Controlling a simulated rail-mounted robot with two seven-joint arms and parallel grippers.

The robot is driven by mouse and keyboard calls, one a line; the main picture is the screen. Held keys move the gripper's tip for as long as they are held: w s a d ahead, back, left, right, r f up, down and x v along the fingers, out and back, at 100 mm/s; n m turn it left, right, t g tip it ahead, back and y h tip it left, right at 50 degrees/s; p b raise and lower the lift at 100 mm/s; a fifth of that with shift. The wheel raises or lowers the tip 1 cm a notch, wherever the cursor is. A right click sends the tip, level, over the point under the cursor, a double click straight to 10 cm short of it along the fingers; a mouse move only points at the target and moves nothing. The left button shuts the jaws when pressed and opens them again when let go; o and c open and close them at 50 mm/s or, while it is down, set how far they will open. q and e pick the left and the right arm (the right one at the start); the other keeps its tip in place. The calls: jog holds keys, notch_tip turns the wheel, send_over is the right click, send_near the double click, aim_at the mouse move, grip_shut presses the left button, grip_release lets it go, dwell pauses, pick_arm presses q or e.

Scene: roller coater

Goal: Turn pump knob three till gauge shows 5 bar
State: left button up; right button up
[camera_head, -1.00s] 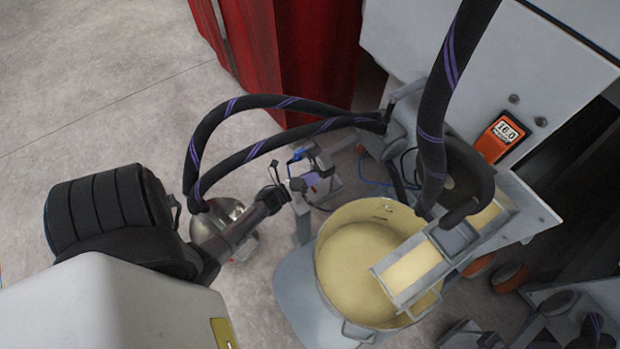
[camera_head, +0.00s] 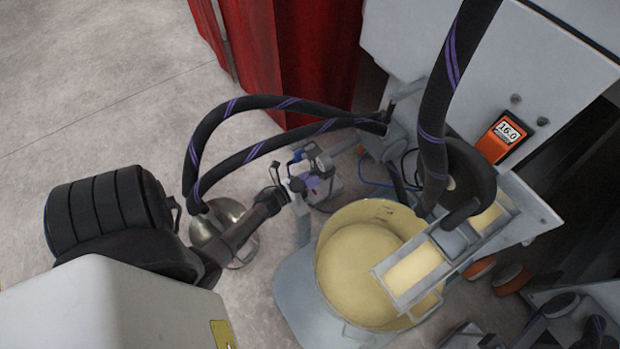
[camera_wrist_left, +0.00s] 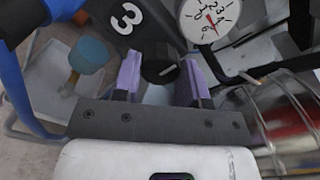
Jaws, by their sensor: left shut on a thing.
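My left gripper (camera_wrist_left: 162,77) has its two purple fingers on either side of a dark pump knob (camera_wrist_left: 160,68) and is shut on it. A black plate with a white number 3 (camera_wrist_left: 127,17) is just above the left finger. A round white pressure gauge (camera_wrist_left: 208,20) with a red needle is above the right finger; its exact reading is too small to tell. In the head view the left gripper (camera_head: 306,184) is at the small pump (camera_head: 322,168) behind the bucket, and the knob is mostly hidden there. My right gripper is not in view.
A bucket of cream-coloured liquid (camera_head: 355,262) stands right of the gripper. Thick black hoses (camera_head: 240,105) arch over the pump area. A metal bowl-shaped vessel (camera_head: 222,218) stands at the left. An orange display (camera_head: 505,135) reads 16.0. Floor at the left is clear.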

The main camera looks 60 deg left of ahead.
pick_arm(q)
jog(key=o, duration=0.9)
jog(key=s+p, duration=0.1)
jog(key=s, duration=0.3)
jog(key=s+d+p, duration=0.1)
jog(key=s+p, duration=0.1)
jog(key=s, duration=0.3)
jog(key=s+p, duration=0.1)
jog(key=s, duration=0.3)
jog(key=shift+s+d, duration=0.3)
jog(key=shift+s, duration=0.1)
